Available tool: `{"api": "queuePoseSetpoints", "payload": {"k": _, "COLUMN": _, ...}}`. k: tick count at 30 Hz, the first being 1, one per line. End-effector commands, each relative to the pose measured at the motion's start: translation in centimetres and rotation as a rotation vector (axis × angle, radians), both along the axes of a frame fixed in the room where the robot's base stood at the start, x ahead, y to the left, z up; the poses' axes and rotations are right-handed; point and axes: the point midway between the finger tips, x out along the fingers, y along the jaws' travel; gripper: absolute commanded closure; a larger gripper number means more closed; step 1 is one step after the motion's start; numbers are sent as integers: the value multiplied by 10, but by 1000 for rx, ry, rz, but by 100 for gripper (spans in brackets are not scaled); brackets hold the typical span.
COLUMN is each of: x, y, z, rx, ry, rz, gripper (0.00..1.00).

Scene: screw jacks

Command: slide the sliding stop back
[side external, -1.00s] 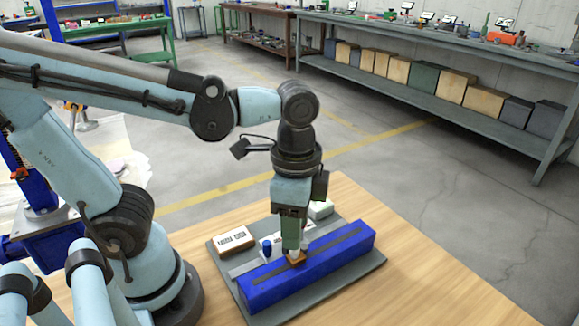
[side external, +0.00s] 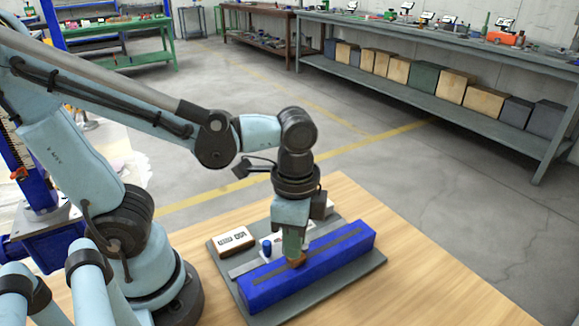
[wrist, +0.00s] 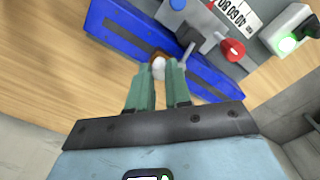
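The sliding stop (side external: 297,263) is a small brown block on the slotted top of a long blue rail (side external: 340,255). In the wrist view the brown stop (wrist: 160,55) carries a pale round knob (wrist: 158,69). My gripper (side external: 295,256) points down at the stop from above. Its two green fingers (wrist: 159,72) are apart, with the knob showing between or just beyond their tips. The fingers hide part of the stop in the side view. I see no clear grip on the knob.
The rail lies on a grey base plate (side external: 372,271) on a wooden table (side external: 430,265). Beside it are a white counter box (side external: 236,240), a blue knob (side external: 267,248) and, in the wrist view, a red knob (wrist: 233,50) and a box with a green light (wrist: 288,42). The table at right is clear.

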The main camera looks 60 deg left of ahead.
Motion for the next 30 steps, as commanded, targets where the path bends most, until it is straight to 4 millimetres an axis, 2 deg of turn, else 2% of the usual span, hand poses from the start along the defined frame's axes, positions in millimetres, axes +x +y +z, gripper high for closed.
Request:
{"api": "queuePoseSetpoints", "payload": {"k": 14, "x": -6, "y": 0, "z": 1, "rx": 1, "ry": 0, "rz": -1, "gripper": 100}}
{"api": "queuePoseSetpoints", "payload": {"k": 30, "x": -64, "y": -2, "z": 2, "rx": -1, "ry": 3, "rz": -4, "gripper": 100}}
